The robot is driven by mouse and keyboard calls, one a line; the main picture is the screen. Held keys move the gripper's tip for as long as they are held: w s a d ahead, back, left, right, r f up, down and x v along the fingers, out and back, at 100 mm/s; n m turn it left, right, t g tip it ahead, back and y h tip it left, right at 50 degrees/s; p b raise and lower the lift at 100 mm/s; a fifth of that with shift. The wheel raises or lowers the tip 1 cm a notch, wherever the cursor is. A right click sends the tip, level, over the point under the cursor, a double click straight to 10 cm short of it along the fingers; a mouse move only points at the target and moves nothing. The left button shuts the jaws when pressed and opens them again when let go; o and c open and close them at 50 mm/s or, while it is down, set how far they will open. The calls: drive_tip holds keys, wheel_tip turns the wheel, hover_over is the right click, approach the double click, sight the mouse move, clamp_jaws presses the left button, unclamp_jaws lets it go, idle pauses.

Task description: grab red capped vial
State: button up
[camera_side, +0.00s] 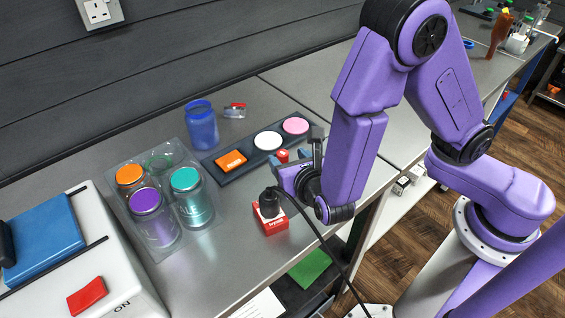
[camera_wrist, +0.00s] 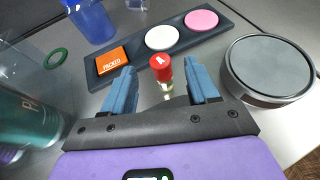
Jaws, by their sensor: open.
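The red-capped vial (camera_wrist: 161,75) stands upright between the two blue fingers of my gripper (camera_wrist: 160,68) in the wrist view. It has a clear body with pale yellowish contents, and its lower part is hidden by the gripper's dark front plate. Gaps show between the vial and both fingers. In the side view a small red cap (camera_side: 282,155) shows beside my gripper (camera_side: 297,158), in front of the dark tray, with the body mostly hidden. My gripper is open and low over the bench, around the vial.
A dark tray (camera_side: 226,177) behind the vial holds an orange block, a white disc and a pink disc. A round grey-topped object (camera_wrist: 270,68) is close at right. Jars, including a teal one (camera_side: 192,207), stand left. A red box (camera_side: 270,222) sits near the bench edge.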

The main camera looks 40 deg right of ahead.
sight(283, 153)
drive_tip(key=shift+x, duration=3.2)
drive_tip(key=c, duration=1)
